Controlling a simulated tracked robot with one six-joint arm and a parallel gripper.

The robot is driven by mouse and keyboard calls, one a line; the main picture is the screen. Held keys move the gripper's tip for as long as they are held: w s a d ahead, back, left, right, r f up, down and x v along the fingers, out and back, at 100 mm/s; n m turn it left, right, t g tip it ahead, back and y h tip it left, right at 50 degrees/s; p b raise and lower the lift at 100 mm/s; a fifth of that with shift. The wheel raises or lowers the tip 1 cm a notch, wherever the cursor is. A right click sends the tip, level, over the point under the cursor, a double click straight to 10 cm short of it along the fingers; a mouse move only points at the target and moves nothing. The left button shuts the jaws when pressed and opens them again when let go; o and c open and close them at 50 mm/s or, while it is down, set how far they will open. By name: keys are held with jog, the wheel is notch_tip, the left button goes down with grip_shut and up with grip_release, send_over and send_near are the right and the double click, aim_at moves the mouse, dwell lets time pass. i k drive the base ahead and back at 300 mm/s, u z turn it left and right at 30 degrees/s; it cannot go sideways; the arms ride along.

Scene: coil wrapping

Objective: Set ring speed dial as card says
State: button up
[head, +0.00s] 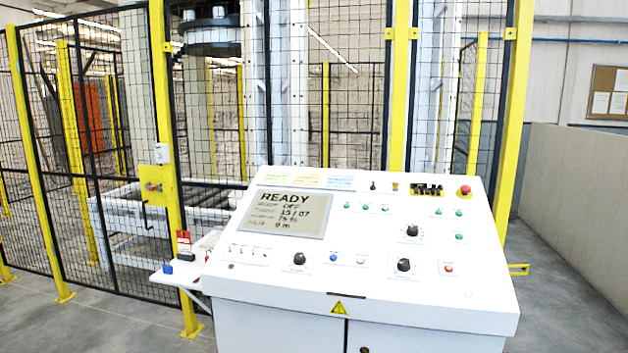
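The white control console (400,312) stands in front with a sloped panel. Three black dials show on it: one at the lower left (299,259), one at the lower middle right (404,265) and one above that (412,231). Their labels are too small to read, so I cannot tell which is the ring speed dial or where each points. Green, yellow and blue cards (308,178) lie along the panel's top left edge; their writing is unreadable. My gripper is not in view.
The screen (289,213) reads READY, with smaller blurred lines. A red mushroom button (465,190) sits at the panel's top right. A side shelf (180,274) juts out left. Yellow-framed mesh fencing (90,150) stands behind. Grey floor (560,290) is clear at right.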

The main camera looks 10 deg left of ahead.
aim_at(412, 230)
jog(key=k, duration=0.9)
jog(key=u, duration=0.25)
jog(key=i, duration=0.55)
jog(key=u, duration=0.5)
jog(key=i, duration=1.8)
jog(key=z, duration=0.25)
